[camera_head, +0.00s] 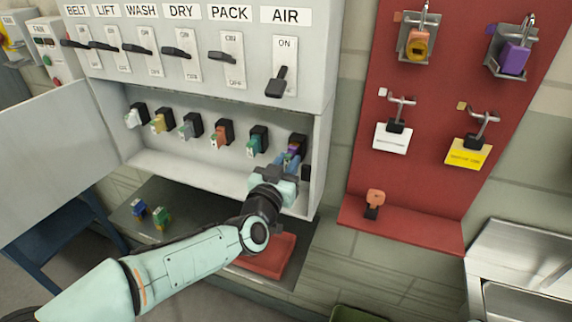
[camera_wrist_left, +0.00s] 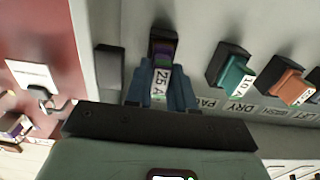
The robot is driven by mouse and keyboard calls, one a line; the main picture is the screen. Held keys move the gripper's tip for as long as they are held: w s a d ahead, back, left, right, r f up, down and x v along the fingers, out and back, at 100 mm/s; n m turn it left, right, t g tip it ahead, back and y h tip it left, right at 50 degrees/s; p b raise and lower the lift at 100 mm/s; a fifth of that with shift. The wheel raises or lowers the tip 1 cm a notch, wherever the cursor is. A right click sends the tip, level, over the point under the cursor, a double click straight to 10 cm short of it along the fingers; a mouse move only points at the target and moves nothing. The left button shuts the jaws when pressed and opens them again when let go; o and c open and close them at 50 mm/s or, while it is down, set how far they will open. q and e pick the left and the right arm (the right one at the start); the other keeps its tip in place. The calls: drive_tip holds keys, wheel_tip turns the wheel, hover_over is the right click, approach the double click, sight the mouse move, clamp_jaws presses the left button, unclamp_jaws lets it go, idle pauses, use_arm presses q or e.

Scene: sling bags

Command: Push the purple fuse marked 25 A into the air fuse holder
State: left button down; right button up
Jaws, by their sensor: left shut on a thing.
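The purple fuse (camera_wrist_left: 160,82) has a white label reading 25 A in the left wrist view. My left gripper (camera_head: 290,162) is shut on it, with a blue finger on each side of the label. The black air fuse holder (camera_head: 299,141) is the rightmost in the row, below the AIR switch. It also shows in the left wrist view (camera_wrist_left: 163,34), straight ahead of the fuse. The fuse's purple end is at the holder's mouth and lined up with it. I cannot tell how deep it sits. My right gripper is not in view.
Other holders to the left carry fuses, the nearest being a teal fuse (camera_head: 253,147). The cabinet's right wall (camera_head: 318,165) is close beside my gripper. Two loose fuses (camera_head: 161,217) lie on the dark shelf (camera_head: 190,220), near a red tray (camera_head: 268,258). A red lockout board (camera_head: 435,110) hangs at right.

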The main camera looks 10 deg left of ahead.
use_arm(q)
drive_tip(key=shift+w+d, duration=0.1)
drive_tip(key=shift+w, duration=0.45)
drive_tip(key=shift+w, duration=0.1)
drive_tip(key=c, duration=0.9)
unclamp_jaws()
drive_tip(key=s, duration=0.4)
drive_tip(key=s+a+b, duration=0.1)
drive_tip(key=s, duration=0.3)
drive_tip(key=s+a, duration=0.1)
drive_tip(key=s, duration=0.4)
drive_tip(key=shift+s+a, duration=0.1)
drive_tip(key=shift+a, duration=0.15)
